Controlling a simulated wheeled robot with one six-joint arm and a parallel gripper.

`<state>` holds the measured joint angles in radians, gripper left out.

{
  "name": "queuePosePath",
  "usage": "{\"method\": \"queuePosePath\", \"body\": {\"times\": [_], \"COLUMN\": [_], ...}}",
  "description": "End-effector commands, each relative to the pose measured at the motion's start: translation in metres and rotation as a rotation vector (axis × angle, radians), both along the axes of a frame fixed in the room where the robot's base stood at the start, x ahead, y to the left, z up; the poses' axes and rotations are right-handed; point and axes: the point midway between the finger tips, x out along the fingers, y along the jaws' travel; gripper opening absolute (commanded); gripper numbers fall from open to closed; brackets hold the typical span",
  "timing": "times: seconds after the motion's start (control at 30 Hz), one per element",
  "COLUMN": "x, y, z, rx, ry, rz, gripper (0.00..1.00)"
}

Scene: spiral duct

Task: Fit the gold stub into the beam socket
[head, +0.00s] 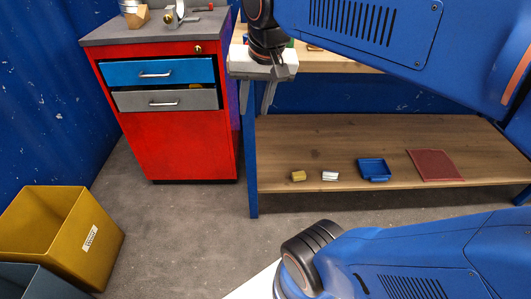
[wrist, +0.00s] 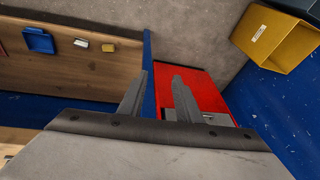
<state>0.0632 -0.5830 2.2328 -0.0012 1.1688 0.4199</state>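A small gold block (head: 298,176), which looks like the gold stub, lies on the lower wooden shelf near its left end. It also shows in the wrist view (wrist: 108,47). My gripper (head: 257,98) hangs at the left end of the workbench, above and to the left of the gold block. Its two fingers are apart with nothing between them, as the wrist view (wrist: 158,88) also shows. I cannot make out the beam socket in either view.
On the lower shelf (head: 345,140) lie a white block (head: 330,175), a blue tray (head: 374,169) and a red mat (head: 435,165). A red cabinet (head: 180,145) stands left of the bench, its blue drawer (head: 158,72) slightly open. A yellow bin (head: 95,245) stands front left.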

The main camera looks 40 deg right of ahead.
Motion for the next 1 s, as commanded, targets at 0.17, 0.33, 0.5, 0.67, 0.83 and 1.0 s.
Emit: {"method": "queuePosePath", "body": {"times": [0.17,0.33,0.5,0.67,0.83,1.0], "x": [-0.044,-0.066,-0.072,-0.071,-0.071,-0.071], "y": [0.013,0.018,0.019,0.019,0.019,0.019], "z": [-0.063,-0.099,-0.110,-0.109,-0.109,-0.109], "rx": [-0.084,-0.138,-0.155,-0.155,-0.155,-0.155], "ry": [-0.049,-0.077,-0.086,-0.086,-0.085,-0.085], "rz": [0.263,0.414,0.460,0.460,0.460,0.458], "gripper": [0.31,0.31,0.31,0.31,0.31,0.31]}}
